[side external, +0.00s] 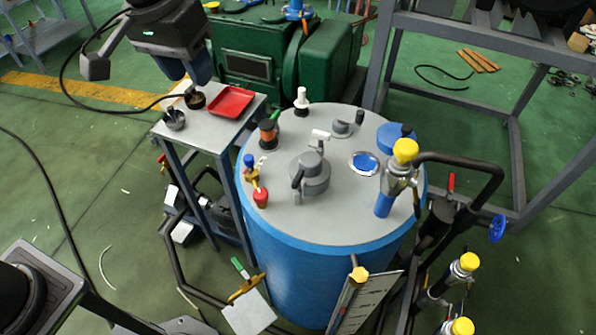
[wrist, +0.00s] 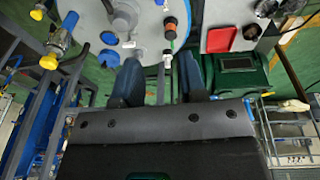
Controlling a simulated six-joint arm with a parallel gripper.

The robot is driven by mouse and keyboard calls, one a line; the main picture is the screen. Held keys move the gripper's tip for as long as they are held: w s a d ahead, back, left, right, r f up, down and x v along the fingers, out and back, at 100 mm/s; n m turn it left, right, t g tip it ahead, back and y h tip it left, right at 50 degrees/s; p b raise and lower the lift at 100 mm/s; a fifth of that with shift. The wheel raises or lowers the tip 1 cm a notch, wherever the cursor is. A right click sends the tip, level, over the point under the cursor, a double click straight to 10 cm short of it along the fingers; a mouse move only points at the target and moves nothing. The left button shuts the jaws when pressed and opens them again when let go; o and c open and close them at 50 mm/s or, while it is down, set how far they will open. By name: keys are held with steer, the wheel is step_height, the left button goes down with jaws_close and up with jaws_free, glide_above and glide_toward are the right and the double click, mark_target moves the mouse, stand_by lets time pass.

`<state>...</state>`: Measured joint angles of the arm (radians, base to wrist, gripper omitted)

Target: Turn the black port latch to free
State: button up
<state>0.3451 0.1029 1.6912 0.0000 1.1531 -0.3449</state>
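A grey central port (side external: 311,172) stands on the round grey lid of a blue tank. A dark latch handle (side external: 299,177) lies along its left side; its exact setting is hard to tell. The port also shows at the top of the wrist view (wrist: 124,22), where the latch is not clear. My gripper (side external: 197,77) is at the upper left of the side view, above a small side table and well away from the latch. In the wrist view its two dark blue fingers (wrist: 158,60) stand apart with nothing held between them.
The lid (side external: 335,215) carries several fittings around the port, including an orange-black one (side external: 268,134) and a tall yellow-capped valve (side external: 400,170). The side table holds a red tray (side external: 231,102) and dark cups. A green machine (side external: 250,60) stands behind.

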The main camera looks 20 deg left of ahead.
steer(key=w+d+f+g, duration=0.1)
steer(key=w+d+f, duration=0.3)
steer(key=d, duration=0.3)
steer(key=g, duration=0.1)
glide_toward(298, 176)
steer(key=shift+y, duration=0.4)
steer(key=f, duration=0.9)
steer(key=shift+d+f, duration=0.25)
steer(key=shift+d, duration=0.1)
steer(key=shift+c, duration=0.3)
jaws_close()
